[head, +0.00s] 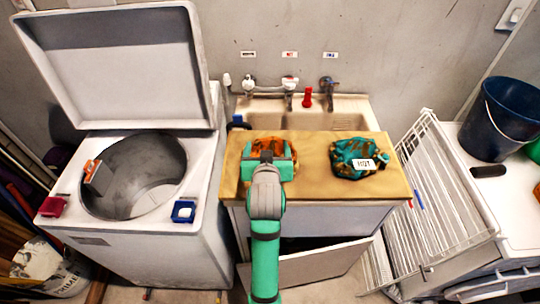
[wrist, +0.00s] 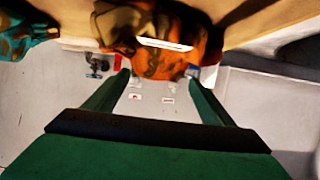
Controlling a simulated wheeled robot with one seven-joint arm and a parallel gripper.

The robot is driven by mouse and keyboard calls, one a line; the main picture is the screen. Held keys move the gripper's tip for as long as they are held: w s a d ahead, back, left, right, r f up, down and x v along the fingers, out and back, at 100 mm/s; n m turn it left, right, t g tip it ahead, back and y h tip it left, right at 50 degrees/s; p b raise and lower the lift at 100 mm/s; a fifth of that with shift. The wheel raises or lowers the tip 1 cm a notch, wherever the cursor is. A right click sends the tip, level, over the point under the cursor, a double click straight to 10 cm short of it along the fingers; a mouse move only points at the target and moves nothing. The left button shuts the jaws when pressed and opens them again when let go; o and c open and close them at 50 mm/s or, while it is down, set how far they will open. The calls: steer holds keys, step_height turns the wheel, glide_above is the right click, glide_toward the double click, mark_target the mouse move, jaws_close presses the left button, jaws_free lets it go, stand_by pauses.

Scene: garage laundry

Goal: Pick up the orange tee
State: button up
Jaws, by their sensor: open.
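The orange tee (head: 262,147) lies crumpled, with dark patches, on the left part of the wooden counter (head: 310,190). My gripper (head: 268,158) is over it in the head view and hides much of it. In the wrist view the tee (wrist: 160,62) is at the top middle, with a pale tag on it. The two green fingers of my gripper (wrist: 157,74) are spread apart, with their tips at the tee's near edge. I cannot tell whether they touch it.
A teal and brown crumpled cloth (head: 350,150) with a tag reading HOT (head: 364,164) lies on the counter's right. A sink (head: 345,102) is behind the counter. An open top-loading washer (head: 120,215) stands left, a white wire rack (head: 445,190) right.

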steer(key=shift+d+x, duration=0.2)
steer(key=shift+x, duration=1.1)
steer(key=shift+s+r, duration=0.1)
steer(key=shift+c, duration=1.3)
steer(key=c, duration=1.3)
steer(key=shift+c, duration=0.2)
